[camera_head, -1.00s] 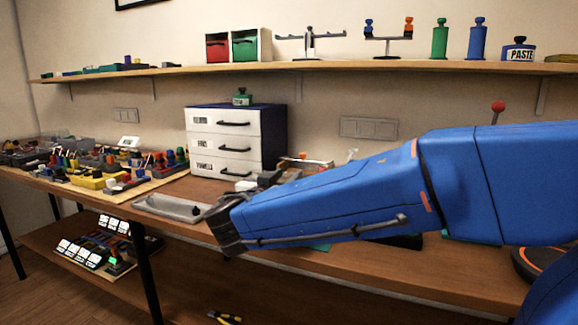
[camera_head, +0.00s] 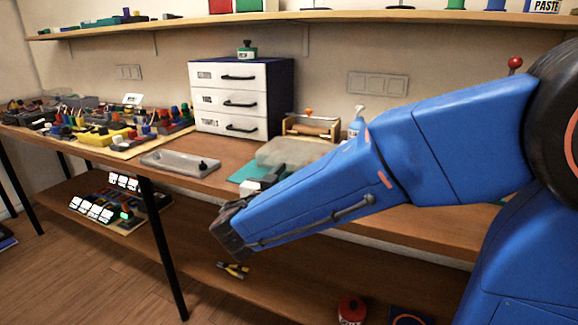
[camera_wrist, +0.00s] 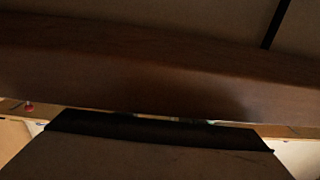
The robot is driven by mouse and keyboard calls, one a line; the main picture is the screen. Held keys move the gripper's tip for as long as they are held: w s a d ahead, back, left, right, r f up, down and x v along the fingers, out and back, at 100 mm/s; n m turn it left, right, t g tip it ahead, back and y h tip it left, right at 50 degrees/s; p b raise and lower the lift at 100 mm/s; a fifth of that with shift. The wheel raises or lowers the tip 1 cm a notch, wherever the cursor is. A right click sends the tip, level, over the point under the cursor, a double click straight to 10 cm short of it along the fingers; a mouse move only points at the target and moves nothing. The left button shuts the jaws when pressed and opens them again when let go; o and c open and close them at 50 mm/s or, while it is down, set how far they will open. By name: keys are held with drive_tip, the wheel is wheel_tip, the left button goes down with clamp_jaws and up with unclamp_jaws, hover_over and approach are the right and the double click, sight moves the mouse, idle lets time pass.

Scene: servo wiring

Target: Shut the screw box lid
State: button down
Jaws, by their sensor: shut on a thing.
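No box is clearly marked as the screw box. A translucent grey box (camera_head: 292,152) sits on the bench behind my arm, partly hidden by it; I cannot make out its lid. A shallow grey tray (camera_head: 165,163) with a black knob lies to its left. My gripper (camera_head: 235,235) is at the dark end of my blue arm, in front of and below the bench edge, apart from both. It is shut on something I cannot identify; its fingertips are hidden. The wrist view shows a dark flat shape along the bottom, close to the lens.
The brown bench edge (camera_wrist: 150,75) fills much of the wrist view. A white drawer cabinet (camera_head: 228,97) stands at the back of the bench. Crowded small parts (camera_head: 110,130) are at the left. The lower shelf (camera_head: 300,285) holds yellow-black pliers (camera_head: 233,269).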

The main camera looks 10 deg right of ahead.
drive_tip(key=c, duration=1.2)
unclamp_jaws()
drive_tip(key=v, duration=1.7)
drive_tip(key=shift+s, duration=0.15)
drive_tip(key=s+d+f+n+g+y, duration=0.1)
drive_tip(key=s+d+f+n+g, duration=0.15)
drive_tip(key=d+f+g, duration=0.45)
drive_tip(key=s+d+f+n+g+y, duration=0.2)
drive_tip(key=s+d+f+g, duration=0.3)
drive_tip(key=d, duration=0.4)
drive_tip(key=s+d+n+t+y, duration=0.1)
drive_tip(key=s+d+n+y, duration=0.1)
drive_tip(key=s+d+y, duration=0.4)
drive_tip(key=shift+s+d+f+t+y, duration=0.35)
drive_tip(key=shift+s+d+t+y, duration=0.05)
drive_tip(key=shift+d+y, duration=0.2)
